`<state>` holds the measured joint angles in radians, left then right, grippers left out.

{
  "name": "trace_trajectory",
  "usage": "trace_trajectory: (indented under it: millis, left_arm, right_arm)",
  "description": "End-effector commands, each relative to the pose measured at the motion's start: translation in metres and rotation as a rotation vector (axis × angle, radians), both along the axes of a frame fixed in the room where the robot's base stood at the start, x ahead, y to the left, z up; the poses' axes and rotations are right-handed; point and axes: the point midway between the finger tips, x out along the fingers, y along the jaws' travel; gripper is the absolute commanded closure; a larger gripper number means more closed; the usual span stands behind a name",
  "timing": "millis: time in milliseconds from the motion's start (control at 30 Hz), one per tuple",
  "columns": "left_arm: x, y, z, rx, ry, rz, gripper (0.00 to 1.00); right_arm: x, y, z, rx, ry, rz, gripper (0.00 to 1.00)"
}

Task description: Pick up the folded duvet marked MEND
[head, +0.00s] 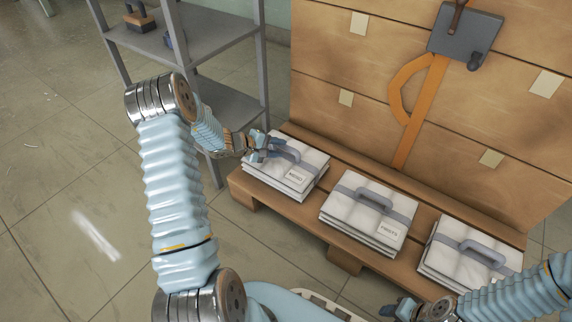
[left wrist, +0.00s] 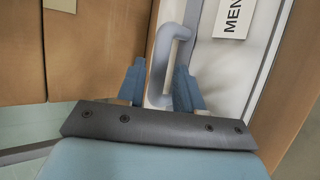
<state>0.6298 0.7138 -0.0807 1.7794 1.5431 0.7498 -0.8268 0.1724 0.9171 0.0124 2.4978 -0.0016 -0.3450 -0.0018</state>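The folded duvet marked MEND (head: 315,163) is a white stack with a grey band and a grey-blue handle, at the left end of the wooden pallet. Its label partly shows in the left wrist view (left wrist: 234,18). My left gripper (head: 262,148) is at the handle. In the left wrist view the two blue fingers (left wrist: 158,88) stand apart, one on each side of the handle (left wrist: 157,62), with gaps visible, so the gripper is open. My right gripper (head: 398,308) is at the bottom edge, away from the duvets; its finger opening is unclear.
A middle folded duvet (head: 343,213) with a hard-to-read label and a right one (head: 447,256) lie on the same pallet (head: 323,231). A wooden panel wall (head: 340,60) with an orange strap (head: 421,115) stands behind. A grey shelf (head: 235,105) stands to the left.

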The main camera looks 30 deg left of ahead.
Motion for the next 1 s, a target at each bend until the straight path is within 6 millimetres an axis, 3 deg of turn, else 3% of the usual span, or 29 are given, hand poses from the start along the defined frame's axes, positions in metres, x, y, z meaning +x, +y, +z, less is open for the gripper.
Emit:
trace_trajectory:
  millis: [333,633,867,1000]
  left_arm:
    - [0.036,-0.017,-0.026,-0.001,0.001,-0.002,0.64]
    - [0.041,-0.02,-0.029,-0.001,0.0,0.0,0.64]
    - [0.041,-0.02,-0.029,-0.001,0.001,-0.001,0.98]
    - [0.041,-0.02,-0.029,-0.001,0.001,-0.001,1.0]
  right_arm:
    - [0.0,0.0,-0.006,0.0,-0.002,-0.001,0.57]
    - [0.0,0.0,-0.006,0.0,-0.002,-0.001,0.57]
    - [0.0,0.0,-0.006,0.0,-0.002,-0.001,0.57]
    - [0.0,0.0,-0.006,0.0,-0.002,-0.001,0.57]
